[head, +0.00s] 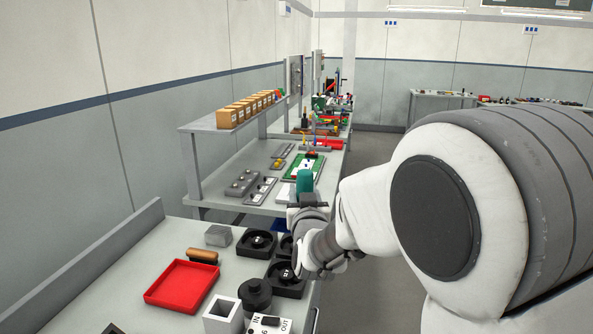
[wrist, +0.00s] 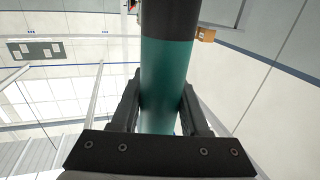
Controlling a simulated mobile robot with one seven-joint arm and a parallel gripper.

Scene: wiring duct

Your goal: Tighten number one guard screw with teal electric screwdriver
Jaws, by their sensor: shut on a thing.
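My gripper (wrist: 162,108) is shut on the teal electric screwdriver (wrist: 166,75), with one finger on each side of its body. The screwdriver has a black section above the teal part in the wrist view. In the head view its teal end (head: 304,181) stands up above my gripper (head: 305,203), over the far end of the near bench. Its tip is hidden from both views. Black square housings with round centres (head: 257,240) (head: 286,279) sit on the near bench below and left of my gripper. I cannot make out the number one guard screw.
The near bench (head: 138,272) also holds a red tray (head: 181,285), a brown cylinder (head: 203,256), a grey block (head: 218,235), a black round part (head: 255,294) and a white square tube (head: 223,315). A second bench with a shelf (head: 210,125) and several parts stands beyond.

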